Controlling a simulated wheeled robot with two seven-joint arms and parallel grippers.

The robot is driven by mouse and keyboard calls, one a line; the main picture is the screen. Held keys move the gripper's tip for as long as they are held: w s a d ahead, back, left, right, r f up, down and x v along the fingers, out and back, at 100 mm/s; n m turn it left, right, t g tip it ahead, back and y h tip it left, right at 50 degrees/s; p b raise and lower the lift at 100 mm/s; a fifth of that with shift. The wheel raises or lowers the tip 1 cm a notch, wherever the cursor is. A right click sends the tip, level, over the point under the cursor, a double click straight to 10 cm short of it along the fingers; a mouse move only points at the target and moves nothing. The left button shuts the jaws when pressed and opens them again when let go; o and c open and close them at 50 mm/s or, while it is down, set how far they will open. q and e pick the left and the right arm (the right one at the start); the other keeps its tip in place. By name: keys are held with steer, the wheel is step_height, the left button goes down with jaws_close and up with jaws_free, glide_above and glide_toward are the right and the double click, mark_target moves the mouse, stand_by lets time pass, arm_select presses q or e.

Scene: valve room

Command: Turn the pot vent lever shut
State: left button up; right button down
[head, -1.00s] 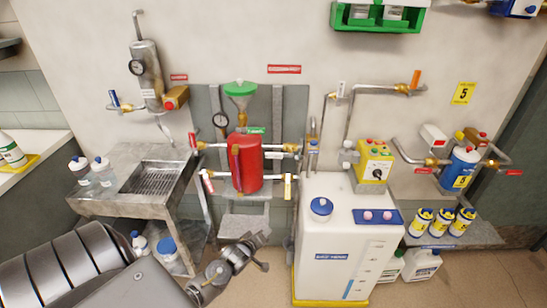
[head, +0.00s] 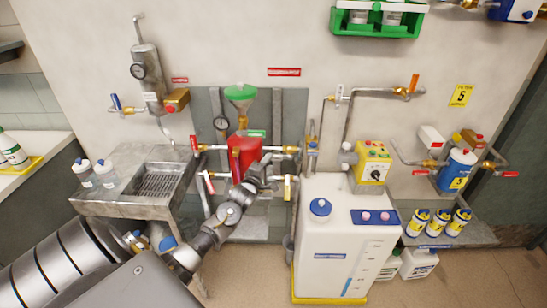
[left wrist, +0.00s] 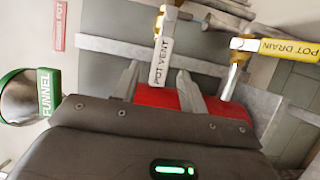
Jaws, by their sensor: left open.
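The pot vent lever (left wrist: 162,62) is a white labelled handle on a brass valve (left wrist: 169,14) in the left wrist view. Its free end lies between the two finger tips of my left gripper (left wrist: 160,86), which is open. I cannot tell whether either finger touches it. In the head view my left gripper (head: 267,170) is in front of the red pot (head: 240,152) and hides its lower and right parts. My right gripper is not in view.
The yellow pot drain lever (left wrist: 276,48) is close on the right in the wrist view. The green funnel (head: 240,92) stands above the pot. A white tank (head: 335,240) stands to the right and a metal sink bench (head: 118,207) to the left.

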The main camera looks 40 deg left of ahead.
mark_target(273, 158)
arm_select(q)
steer(key=shift+x, duration=2.4)
jaws_close()
